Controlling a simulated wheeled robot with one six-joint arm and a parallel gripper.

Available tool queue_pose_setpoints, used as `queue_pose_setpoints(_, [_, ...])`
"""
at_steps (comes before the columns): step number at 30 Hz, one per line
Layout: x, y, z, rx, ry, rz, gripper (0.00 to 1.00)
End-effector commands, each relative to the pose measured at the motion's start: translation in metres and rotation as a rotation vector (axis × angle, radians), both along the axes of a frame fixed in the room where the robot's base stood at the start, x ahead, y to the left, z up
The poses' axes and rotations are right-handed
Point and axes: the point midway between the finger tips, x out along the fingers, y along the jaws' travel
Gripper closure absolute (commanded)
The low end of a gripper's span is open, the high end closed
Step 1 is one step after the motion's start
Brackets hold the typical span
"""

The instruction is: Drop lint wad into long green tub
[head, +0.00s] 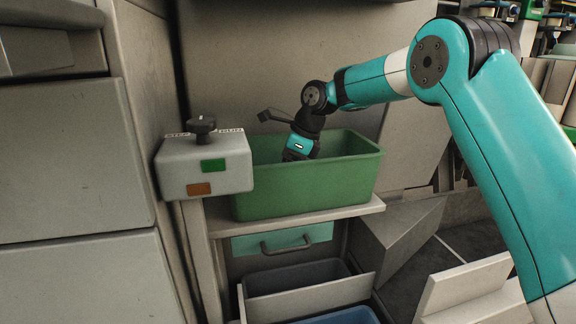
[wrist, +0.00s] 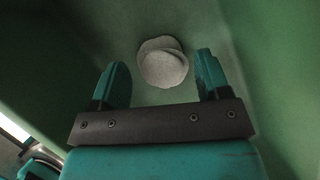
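The long green tub (head: 315,190) stands on a shelf in the head view. My gripper (head: 297,158) reaches down into the tub, and its fingertips are hidden by the tub's front wall. In the wrist view my gripper (wrist: 160,78) is open, with its two teal fingers apart. A pale grey lint wad (wrist: 162,62) lies on the tub's floor, ahead of and between the fingers, touching neither as far as I can see. The tub's green walls (wrist: 275,60) surround it. The lint wad is hidden in the head view.
Below the shelf are a teal drawer (head: 283,241) with a handle and an open drawer (head: 310,301) with a dark bin. Grey panels stand behind and left.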

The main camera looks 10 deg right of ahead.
Motion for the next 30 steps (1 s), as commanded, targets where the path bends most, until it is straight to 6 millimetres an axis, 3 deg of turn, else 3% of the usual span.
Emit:
queue_pose_setpoints(8, [0.001,0.000,0.007,0.001,-0.003,0.001,0.30])
queue_pose_setpoints(15, [-0.006,-0.018,0.064,0.000,-0.002,-0.002,0.30])
queue_pose_setpoints(21, [-0.012,-0.035,0.102,0.000,0.000,-0.001,0.30])
queue_pose_setpoints(30, [-0.017,-0.045,0.123,0.001,0.001,-0.001,0.30])
